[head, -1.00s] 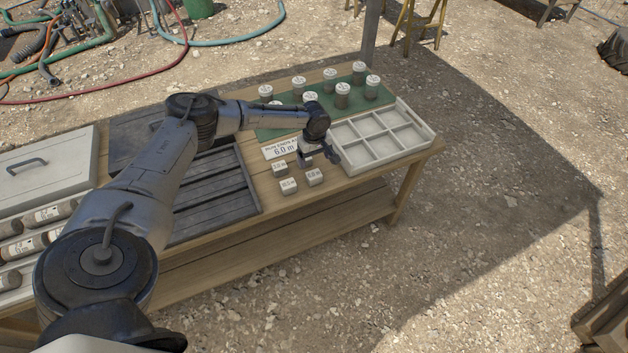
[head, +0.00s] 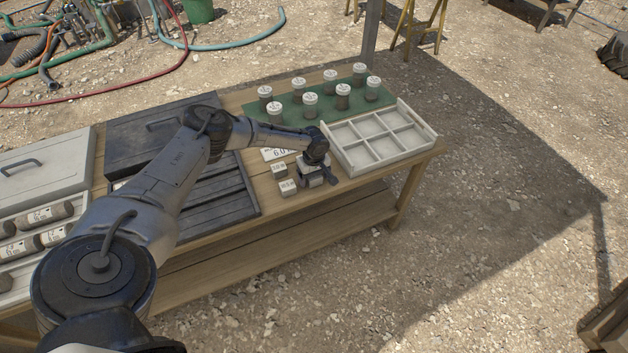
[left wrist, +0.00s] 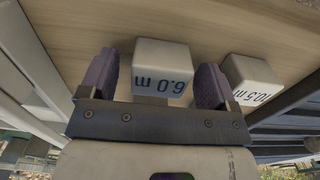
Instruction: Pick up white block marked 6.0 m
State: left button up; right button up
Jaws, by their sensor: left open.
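The white block marked 6.0 m (left wrist: 161,68) shows in the left wrist view between the two fingers of my left gripper (left wrist: 158,76), its label upside down. The fingers are open, one on each side, with a visible gap at the left. In the head view my left gripper (head: 318,176) is low over the table front and mostly hides this block. A second white block marked 10.5 m (left wrist: 252,80) sits just right of the fingers in the wrist view; it also shows in the head view (head: 287,188). My right gripper is not in view.
A third white block (head: 279,171) stands left of the gripper. A pale compartment tray (head: 345,157) is close on the right. Several lidded jars (head: 310,105) stand on a green mat (head: 291,115) at the back.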

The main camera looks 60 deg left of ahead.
pick_arm(q)
jog(key=c, duration=1)
jog(key=shift+r, duration=0.1)
